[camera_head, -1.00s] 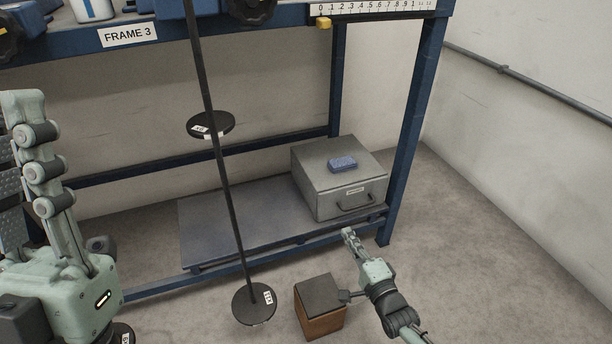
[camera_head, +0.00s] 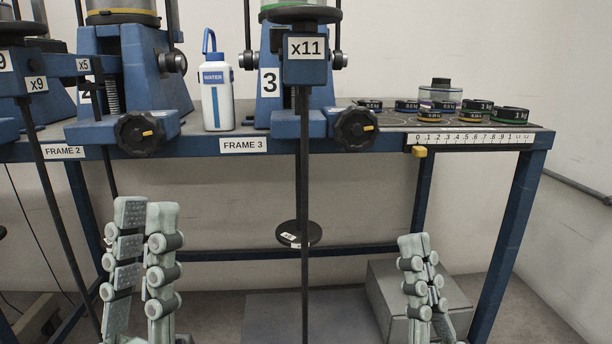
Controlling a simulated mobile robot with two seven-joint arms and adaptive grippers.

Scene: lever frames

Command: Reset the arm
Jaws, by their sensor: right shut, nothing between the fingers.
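My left gripper (camera_head: 146,207) is upright at the lower left, with its fingers apart and a textured pad facing the view. I see nothing between its fingers. My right gripper (camera_head: 414,244) is upright at the lower right, in front of the grey box (camera_head: 381,302). Its fingers are shut with nothing between them. Most of both arms is below the picture. The blue x11 block (camera_head: 305,72) of Frame 3 sits at the bench edge, with a black rod (camera_head: 304,180) hanging from it. A black disc (camera_head: 287,235) is on the rod, between my grippers and apart from both.
The blue bench (camera_head: 220,146) spans the view above my grippers. Another rod (camera_head: 62,220) hangs left of my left gripper. The rightmost bench leg (camera_head: 504,250) stands right of my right gripper.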

